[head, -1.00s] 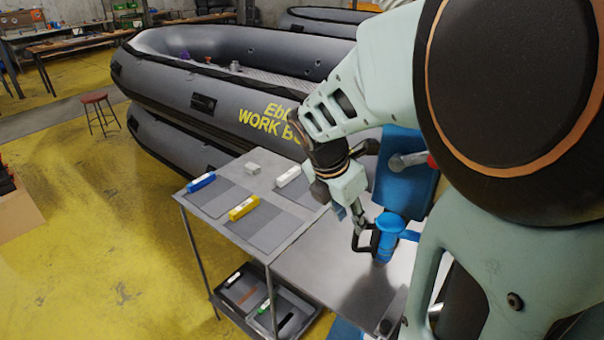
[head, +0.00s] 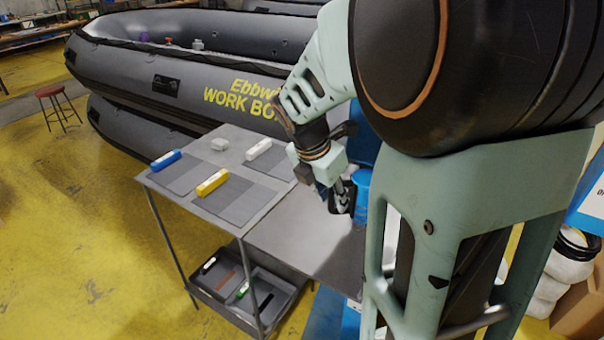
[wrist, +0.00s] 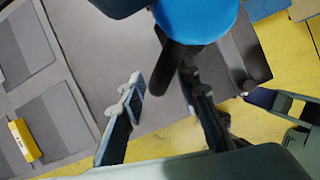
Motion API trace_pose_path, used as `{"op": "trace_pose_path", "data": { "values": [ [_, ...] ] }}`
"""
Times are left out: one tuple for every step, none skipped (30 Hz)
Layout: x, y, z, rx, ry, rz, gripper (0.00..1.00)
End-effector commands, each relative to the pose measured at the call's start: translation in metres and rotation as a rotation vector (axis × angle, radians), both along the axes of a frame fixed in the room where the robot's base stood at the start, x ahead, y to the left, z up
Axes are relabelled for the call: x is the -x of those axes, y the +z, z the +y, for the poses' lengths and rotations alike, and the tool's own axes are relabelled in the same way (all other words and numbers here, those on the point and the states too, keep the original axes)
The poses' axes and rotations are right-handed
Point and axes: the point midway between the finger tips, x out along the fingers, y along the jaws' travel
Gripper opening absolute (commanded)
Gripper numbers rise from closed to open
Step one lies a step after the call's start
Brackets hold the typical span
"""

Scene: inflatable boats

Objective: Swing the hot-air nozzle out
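A blue cylindrical unit, apparently the hot-air tool (head: 363,183), stands over the right part of the metal table; my arm hides much of it. In the wrist view its blue body (wrist: 197,15) is at the top, and a dark bar, perhaps its handle or nozzle (wrist: 174,68), juts down from it. My gripper (head: 343,200) is close beside the blue unit. In the wrist view my gripper (wrist: 163,85) is open, its two fingers apart, with the dark bar's end in line with the gap. I cannot tell whether either finger touches it.
The metal table (head: 290,238) has grey mats with a blue block (head: 166,160), a yellow block (head: 212,183) and a white block (head: 258,149). A grey tray (head: 285,305) is below. A grey inflatable boat (head: 230,80) stands behind.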

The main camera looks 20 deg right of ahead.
Motion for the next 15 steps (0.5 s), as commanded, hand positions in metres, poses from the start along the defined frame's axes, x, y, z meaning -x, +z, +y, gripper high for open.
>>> {"op": "trace_pose_path", "data": {
  "values": [
    [0.0000, 0.0006, -0.0001, 0.000, 0.000, 0.000, 0.30],
    [0.0000, 0.0006, -0.0001, 0.000, 0.000, 0.000, 0.30],
    [0.0000, 0.0005, 0.0000, 0.000, 0.000, 0.000, 0.30],
    [0.0001, 0.0005, 0.0000, 0.000, 0.000, 0.000, 0.27],
    [0.0001, 0.0005, 0.0000, 0.000, 0.000, 0.000, 0.24],
    [0.0001, 0.0005, 0.0000, 0.000, 0.000, 0.000, 0.19],
    [0.0001, 0.0005, 0.0000, 0.000, 0.000, 0.000, 0.16],
    [0.0001, 0.0005, 0.0000, 0.000, 0.000, 0.000, 0.12],
    [0.0002, 0.0004, 0.0000, 0.000, 0.000, 0.001, 0.08],
    [0.0001, 0.0004, 0.0000, 0.000, 0.000, 0.000, 0.05],
    [0.0001, 0.0005, 0.0000, 0.000, 0.000, 0.000, 0.01],
    [0.0000, 0.0005, 0.0001, 0.000, 0.001, 0.000, 0.00],
    [0.0001, 0.0005, 0.0002, 0.000, 0.001, 0.000, 0.00],
    [0.0000, 0.0005, 0.0001, 0.000, 0.001, 0.000, 0.00],
    [0.0000, 0.0006, 0.0002, 0.000, 0.001, 0.000, 0.00]
  ]
}}
